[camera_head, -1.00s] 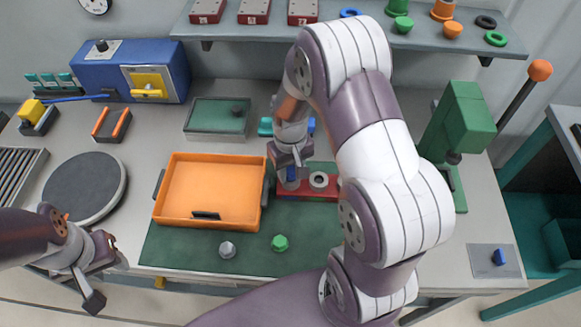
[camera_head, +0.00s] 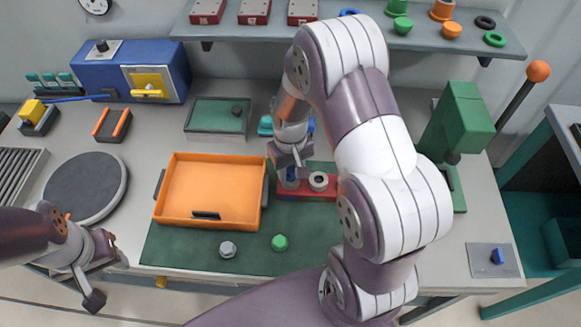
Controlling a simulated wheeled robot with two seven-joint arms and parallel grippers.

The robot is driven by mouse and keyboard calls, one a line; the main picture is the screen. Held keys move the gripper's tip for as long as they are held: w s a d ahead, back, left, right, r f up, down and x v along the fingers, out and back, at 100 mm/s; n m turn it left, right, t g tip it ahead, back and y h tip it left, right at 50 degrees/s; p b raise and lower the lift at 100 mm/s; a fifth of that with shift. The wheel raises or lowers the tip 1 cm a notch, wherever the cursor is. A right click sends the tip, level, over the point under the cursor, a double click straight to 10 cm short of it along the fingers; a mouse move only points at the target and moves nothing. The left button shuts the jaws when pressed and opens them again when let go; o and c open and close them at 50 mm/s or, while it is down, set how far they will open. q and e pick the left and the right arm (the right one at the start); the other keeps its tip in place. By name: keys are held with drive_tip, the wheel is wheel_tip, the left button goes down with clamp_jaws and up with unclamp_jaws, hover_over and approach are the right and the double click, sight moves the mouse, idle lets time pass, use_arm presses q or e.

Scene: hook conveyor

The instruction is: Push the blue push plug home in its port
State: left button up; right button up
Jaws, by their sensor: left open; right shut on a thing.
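The blue push plug (camera_head: 291,174) is small and mostly hidden under my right gripper (camera_head: 291,168). My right gripper is shut on it and points down at the left grey ring-shaped port (camera_head: 289,184) on the red block (camera_head: 316,195). The plug's lower end is at the port's mouth; how deep it sits I cannot tell. A second grey ring port (camera_head: 318,181) with a dark hole is just to the right. My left gripper (camera_head: 108,268) is open and empty at the lower left, away from the block.
An orange tray (camera_head: 172,212) stands left of the red block on the green mat (camera_head: 330,240). A grey nut (camera_head: 228,249) and a green nut (camera_head: 280,242) lie in front. A green press (camera_head: 460,125) stands at the right, and another blue piece (camera_head: 497,256) lies on a grey plate.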

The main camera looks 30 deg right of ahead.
drive_tip(key=shift+f, duration=0.3)
drive_tip(key=o, duration=1.1)
